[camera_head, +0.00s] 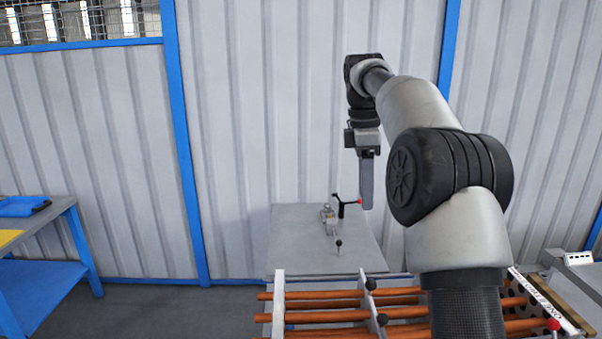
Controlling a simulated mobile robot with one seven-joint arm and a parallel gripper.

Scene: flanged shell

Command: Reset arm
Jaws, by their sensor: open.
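My arm rises from the lower right and bends over at the top. My gripper (366,205) hangs down in front of the corrugated wall, over the right part of a grey table (290,240). It shows edge-on, so the gap between its fingers is hard to see. Nothing shows held in it.
Several orange rods (320,305) lie across white slotted holders in front of the grey table. A blue workbench (45,265) stands at the far left with a blue item on top. A grey device (578,258) stands at the right. Open floor lies between the benches.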

